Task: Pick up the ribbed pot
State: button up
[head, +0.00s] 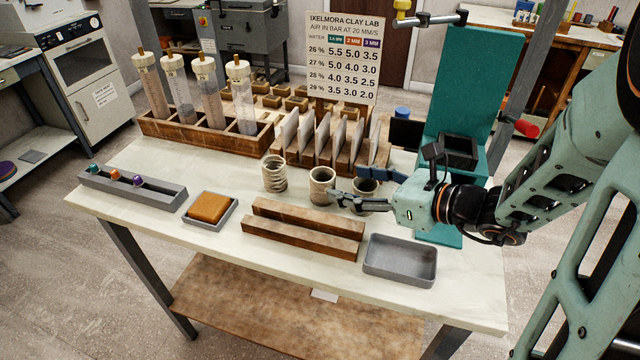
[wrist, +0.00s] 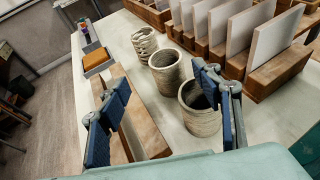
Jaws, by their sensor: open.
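Three clay pots stand in a row on the pale table. The left pot (head: 274,174) has bold, wavy ridges around its wall; in the wrist view it is the farthest pot (wrist: 144,42). The middle pot (head: 321,187) and the right pot (head: 366,188) look smoother, with fainter horizontal lines, and the wrist view shows them as the middle pot (wrist: 167,72) and the nearest pot (wrist: 200,118). My gripper (head: 347,184) is open and empty by the right pot, partly covering it in the head view. In the wrist view my fingers (wrist: 160,80) are spread wide.
Upright slabs in wooden holders (head: 318,150) stand close behind the pots. Two wooden bars (head: 300,232) and a grey tray (head: 400,262) lie in front. A sponge dish (head: 210,210) and a grey nozzle rack (head: 130,193) are left. A teal stand (head: 470,85) rises behind my arm.

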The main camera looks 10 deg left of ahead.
aim_at(315, 174)
jog(key=x, duration=0.4)
jog(key=shift+f, duration=0.1)
jog(key=x, duration=0.5)
jog(key=shift+w+d, duration=0.1)
jog(key=shift+w, duration=0.4)
jog(key=c, duration=1.3)
